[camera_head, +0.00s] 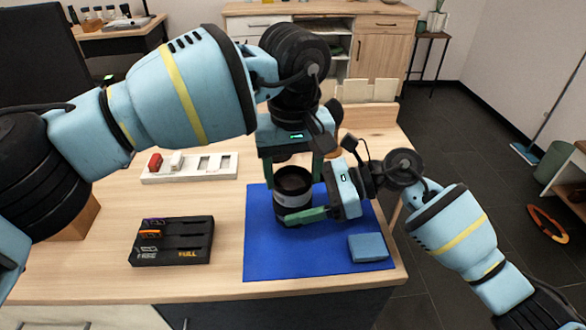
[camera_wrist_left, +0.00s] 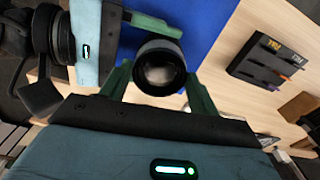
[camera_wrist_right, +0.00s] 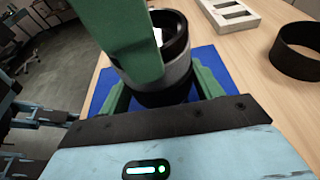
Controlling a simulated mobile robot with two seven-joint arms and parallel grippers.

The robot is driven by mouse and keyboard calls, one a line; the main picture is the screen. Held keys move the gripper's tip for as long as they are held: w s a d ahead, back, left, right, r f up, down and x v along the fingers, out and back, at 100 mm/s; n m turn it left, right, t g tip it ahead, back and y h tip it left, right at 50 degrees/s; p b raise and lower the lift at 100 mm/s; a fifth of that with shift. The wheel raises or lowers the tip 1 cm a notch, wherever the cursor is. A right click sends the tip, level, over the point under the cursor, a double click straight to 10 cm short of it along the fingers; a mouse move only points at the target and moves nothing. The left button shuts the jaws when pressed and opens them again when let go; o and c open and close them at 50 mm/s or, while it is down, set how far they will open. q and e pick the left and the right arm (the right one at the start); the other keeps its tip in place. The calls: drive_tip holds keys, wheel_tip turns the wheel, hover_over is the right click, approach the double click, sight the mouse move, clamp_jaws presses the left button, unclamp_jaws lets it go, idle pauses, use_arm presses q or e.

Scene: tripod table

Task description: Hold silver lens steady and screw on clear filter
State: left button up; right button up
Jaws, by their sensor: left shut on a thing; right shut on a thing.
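The silver lens (camera_head: 294,199) stands upright on the blue mat (camera_head: 268,255); it is black with a silver band (camera_wrist_right: 172,77). My right gripper (camera_head: 304,215) reaches in low from the right and is shut on the lens body, its fingers on either side in the right wrist view (camera_wrist_right: 163,92). My left gripper (camera_head: 293,176) points down from above and is shut at the lens's top rim. The clear filter (camera_wrist_left: 160,74) appears to sit at that rim between the left fingers; its glass and edge are hard to tell from the lens.
A blue folded cloth or block (camera_head: 368,247) lies at the mat's right front. A black case (camera_head: 172,252) and a white slotted tray (camera_head: 217,167) with a red item (camera_head: 155,161) stand to the left. A black ring (camera_wrist_right: 298,52) stands on the table in the right wrist view.

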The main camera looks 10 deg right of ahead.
use_arm(q)
drive_tip(key=shift+f+m, duration=0.15)
drive_tip(key=shift+m, duration=1.35)
drive_tip(key=shift+a+m, duration=0.15)
drive_tip(key=shift+m, duration=1.35)
drive_tip(key=shift+m, duration=1.5)
drive_tip(key=shift+f+m, duration=0.1)
drive_tip(key=shift+m, duration=1.4)
